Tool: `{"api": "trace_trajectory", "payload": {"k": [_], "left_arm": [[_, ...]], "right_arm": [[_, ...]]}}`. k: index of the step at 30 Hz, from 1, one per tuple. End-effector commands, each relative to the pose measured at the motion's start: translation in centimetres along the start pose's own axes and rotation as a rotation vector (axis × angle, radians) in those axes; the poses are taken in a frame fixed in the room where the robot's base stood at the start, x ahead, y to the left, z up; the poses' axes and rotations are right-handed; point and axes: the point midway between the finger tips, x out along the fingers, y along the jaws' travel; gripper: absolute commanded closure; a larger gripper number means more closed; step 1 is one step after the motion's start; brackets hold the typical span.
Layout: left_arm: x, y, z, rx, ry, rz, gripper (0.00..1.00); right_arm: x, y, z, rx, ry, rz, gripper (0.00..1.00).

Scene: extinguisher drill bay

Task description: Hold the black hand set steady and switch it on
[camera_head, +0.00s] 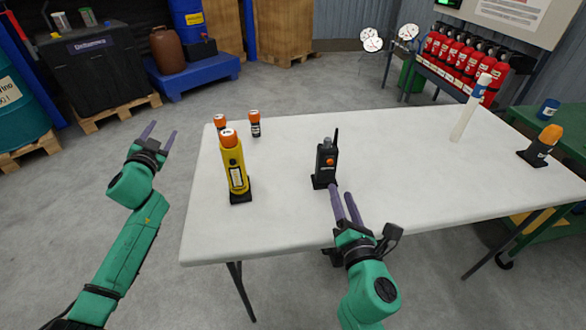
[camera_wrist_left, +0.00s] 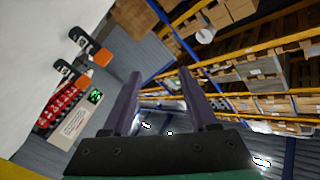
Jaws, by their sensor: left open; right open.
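The black hand set (camera_head: 326,160) stands upright on the white table (camera_head: 420,170), with a stub aerial on top and an orange-red spot near its upper front. My right gripper (camera_head: 345,190) is open and empty, its fingers pointing at the lower part of the hand set from the near side. Whether a fingertip touches it I cannot tell. My left gripper (camera_head: 160,133) is open and empty, off the table's left edge over the floor. In the left wrist view its fingers (camera_wrist_left: 165,100) are apart with nothing between them.
A yellow lamp (camera_head: 234,168) with an orange top stands left of the hand set. Small orange-capped containers (camera_head: 254,123) stand behind it. A white tube (camera_head: 470,108) and a dark orange-topped item (camera_head: 541,146) stand at the right. The table's middle right is clear.

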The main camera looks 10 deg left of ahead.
Motion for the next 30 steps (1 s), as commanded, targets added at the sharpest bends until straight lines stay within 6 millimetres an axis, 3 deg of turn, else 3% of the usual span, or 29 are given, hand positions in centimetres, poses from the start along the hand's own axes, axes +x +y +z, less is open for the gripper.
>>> {"api": "trace_trajectory", "payload": {"k": [1, 5, 6, 7, 9, 14, 18, 21, 24, 30], "left_arm": [[-0.1, -1.5, -3.6, 0.001, 0.074, -0.018, 0.41], [-1.5, -4.5, -12.7, -0.001, 0.264, -0.05, 0.41], [-2.4, -4.1, -15.5, -0.02, 0.327, -0.033, 0.41], [-3.0, -2.5, -17.0, -0.056, 0.364, 0.007, 0.41], [-4.2, 2.8, -18.1, -0.169, 0.392, 0.131, 0.41], [-8.4, 13.7, -20.5, -0.43, 0.413, 0.403, 0.41], [-12.7, 22.1, -20.4, -0.558, 0.333, 0.582, 0.41], [-15.2, 25.9, -20.4, -0.595, 0.286, 0.665, 0.41], [-16.6, 27.7, -20.5, -0.612, 0.264, 0.71, 0.41], [-15.5, 29.1, -21.3, -0.614, 0.26, 0.719, 0.41]], "right_arm": [[0.0, 0.0, 0.0, 0.0, 0.0, 0.0, 0.5], [0.0, 0.0, 0.0, 0.0, 0.0, 0.0, 0.5], [0.0, 0.0, 0.0, 0.0, 0.0, 0.0, 0.5], [0.0, 0.0, 0.0, 0.0, 0.0, 0.0, 0.5], [0.0, 0.0, 0.0, 0.0, 0.0, 0.0, 0.5], [0.0, 0.0, 0.0, 0.0, 0.0, 0.0, 0.5], [0.0, 0.0, 0.0, 0.0, 0.0, 0.0, 0.5], [0.0, 0.0, 0.0, 0.0, 0.0, 0.0, 0.5], [0.0, 0.0, 0.0, 0.0, 0.0, 0.0, 0.5], [0.0, 0.0, 0.0, 0.0, 0.0, 0.0, 0.5]]}}
